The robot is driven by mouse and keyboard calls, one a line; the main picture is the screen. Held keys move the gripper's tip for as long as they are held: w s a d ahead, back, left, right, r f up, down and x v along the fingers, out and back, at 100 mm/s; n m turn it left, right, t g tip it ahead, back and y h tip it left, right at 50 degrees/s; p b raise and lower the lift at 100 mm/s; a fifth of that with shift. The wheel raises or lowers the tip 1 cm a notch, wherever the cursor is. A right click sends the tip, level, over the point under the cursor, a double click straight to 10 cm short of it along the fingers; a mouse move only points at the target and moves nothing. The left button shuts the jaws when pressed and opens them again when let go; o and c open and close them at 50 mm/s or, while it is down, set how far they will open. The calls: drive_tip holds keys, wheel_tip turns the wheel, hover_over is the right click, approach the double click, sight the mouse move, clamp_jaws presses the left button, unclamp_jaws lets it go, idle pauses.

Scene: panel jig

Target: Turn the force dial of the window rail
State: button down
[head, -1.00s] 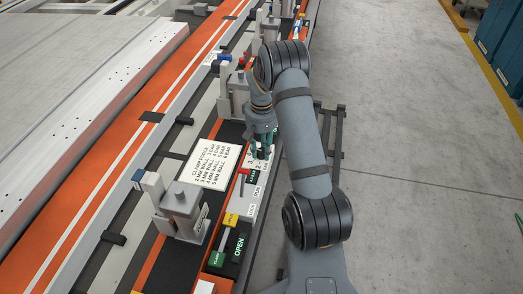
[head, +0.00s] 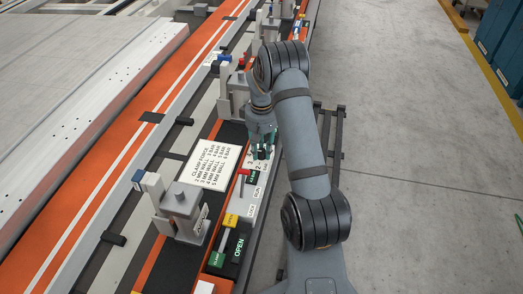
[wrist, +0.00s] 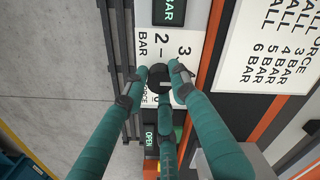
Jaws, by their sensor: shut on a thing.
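The force dial (wrist: 157,73) is a small black round knob on a white scale plate (wrist: 153,42) marked 2, 3 and BAR. A pale mark shows on the knob. In the wrist view my gripper (wrist: 161,84) has its teal fingers closed around the knob, with fingertips on several sides of it. Part of the scale lettering is hidden behind the fingers. In the head view my gripper (head: 262,138) is low over the rail's control strip, and the dial is mostly hidden under it.
A white clamp force chart (head: 209,165) lies left of the dial. A red-handled lever (head: 243,173) and a yellow lock block (head: 231,220) are on the strip nearer the camera. Grey clamps (head: 181,212) stand along the rail.

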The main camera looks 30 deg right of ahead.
sight(261, 151)
drive_tip(key=c, duration=1.4)
unclamp_jaws()
drive_tip(key=shift+r, duration=0.1)
wheel_tip(261, 151, up, 12)
wheel_tip(261, 151, down, 12)
drive_tip(key=shift+f, duration=0.15)
